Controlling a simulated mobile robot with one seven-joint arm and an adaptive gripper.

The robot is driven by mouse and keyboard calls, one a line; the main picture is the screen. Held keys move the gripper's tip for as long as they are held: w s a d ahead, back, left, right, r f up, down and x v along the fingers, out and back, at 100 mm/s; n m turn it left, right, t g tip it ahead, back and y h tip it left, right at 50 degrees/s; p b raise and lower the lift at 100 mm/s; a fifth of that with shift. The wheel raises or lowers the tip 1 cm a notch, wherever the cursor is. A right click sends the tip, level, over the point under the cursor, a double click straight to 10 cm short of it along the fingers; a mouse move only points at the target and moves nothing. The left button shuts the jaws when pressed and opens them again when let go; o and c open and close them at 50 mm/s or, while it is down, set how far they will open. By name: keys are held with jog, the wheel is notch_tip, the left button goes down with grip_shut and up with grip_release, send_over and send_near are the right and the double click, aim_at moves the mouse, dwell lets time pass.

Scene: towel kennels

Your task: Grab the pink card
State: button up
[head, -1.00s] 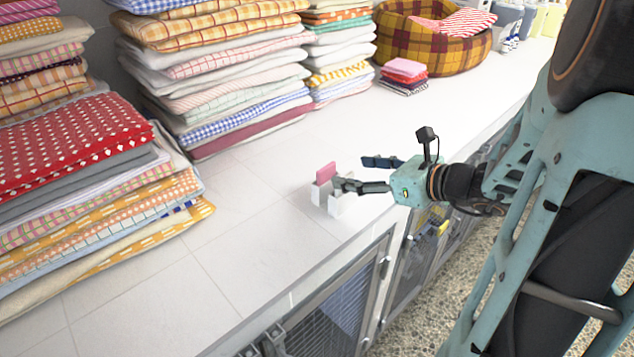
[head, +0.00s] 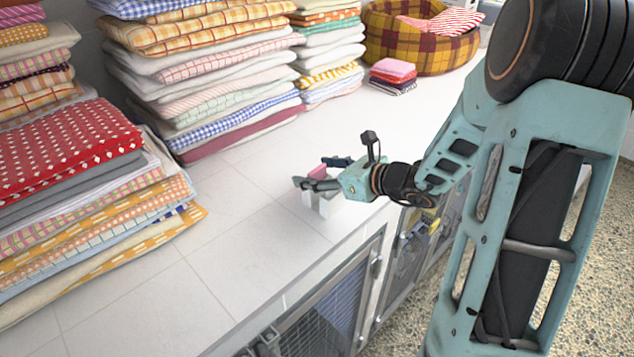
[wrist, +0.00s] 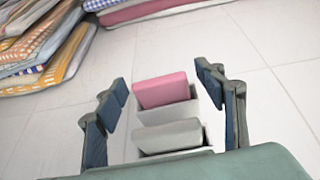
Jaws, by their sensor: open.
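The pink card (wrist: 162,90) stands upright in the far slot of a small white holder (wrist: 203,110) on the counter. A grey-white card (wrist: 168,136) stands in the nearer slot. In the head view the pink card (head: 316,171) is mostly hidden behind my gripper (head: 319,172). In the wrist view my gripper (wrist: 162,92) is open, with one finger on each side of the holder and the pink card between the fingertips. No contact with the card shows.
Stacks of folded towels (head: 70,150) stand at the left, and more stacks (head: 200,80) line the back. A small pile of folded cloths (head: 393,75) and a plaid basket (head: 420,40) stand farther right. Wire kennel doors (head: 330,310) lie below the counter's front edge. The counter left of the holder is clear.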

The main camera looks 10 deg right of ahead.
jog(key=c, duration=1.2)
